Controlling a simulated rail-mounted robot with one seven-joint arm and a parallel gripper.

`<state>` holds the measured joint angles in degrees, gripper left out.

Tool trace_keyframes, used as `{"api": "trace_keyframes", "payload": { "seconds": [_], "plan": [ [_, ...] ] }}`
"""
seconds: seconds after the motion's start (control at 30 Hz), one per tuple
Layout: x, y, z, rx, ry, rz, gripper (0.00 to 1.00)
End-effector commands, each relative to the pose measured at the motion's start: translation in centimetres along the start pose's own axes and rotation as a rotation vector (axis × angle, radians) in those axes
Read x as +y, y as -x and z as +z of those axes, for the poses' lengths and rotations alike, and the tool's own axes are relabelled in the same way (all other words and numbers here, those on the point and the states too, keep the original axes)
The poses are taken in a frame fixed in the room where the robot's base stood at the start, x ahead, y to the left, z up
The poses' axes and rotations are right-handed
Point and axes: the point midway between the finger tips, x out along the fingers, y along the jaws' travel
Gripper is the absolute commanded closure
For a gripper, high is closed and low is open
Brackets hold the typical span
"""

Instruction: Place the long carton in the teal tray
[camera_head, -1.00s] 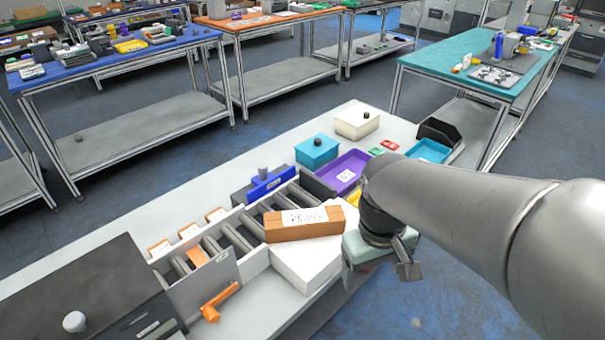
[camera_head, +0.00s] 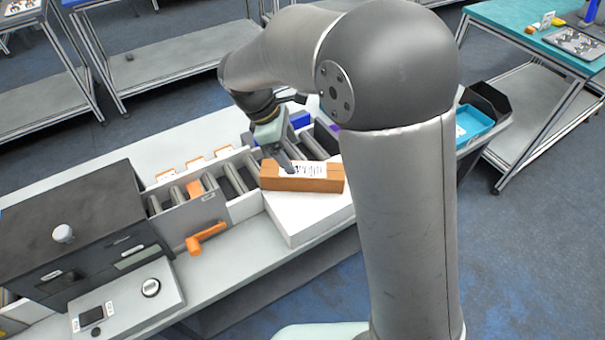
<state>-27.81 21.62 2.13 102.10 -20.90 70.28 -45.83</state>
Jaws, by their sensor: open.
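The long carton (camera_head: 318,185) is an orange-brown box with a white printed label on top. It lies on a white block at the right end of a row of rollers. My gripper (camera_head: 286,166) is open and points down at the left part of the carton's top, by the label. I cannot tell whether the fingers touch or straddle it. The teal tray (camera_head: 471,122) is at the right end of the bench, past my arm, partly hidden by it.
The white block (camera_head: 300,227) is under the carton. Grey rollers and an orange crank handle (camera_head: 205,237) lie to the left, with a dark box (camera_head: 75,232) farther left. A black bin (camera_head: 488,99) stands behind the teal tray. My arm hides the middle of the bench.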

Motion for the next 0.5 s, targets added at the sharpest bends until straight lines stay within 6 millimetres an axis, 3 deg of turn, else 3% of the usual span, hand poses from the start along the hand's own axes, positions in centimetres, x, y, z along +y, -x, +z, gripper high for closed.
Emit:
{"api": "trace_keyframes", "payload": {
  "seconds": [0.2, 0.5],
  "plan": [
    [0.0, -3.4, 0.1, -0.002, -0.001, -0.001, 0.24],
    [-0.3, -6.0, 0.3, -0.001, -0.002, -0.003, 0.24]
  ]
}}
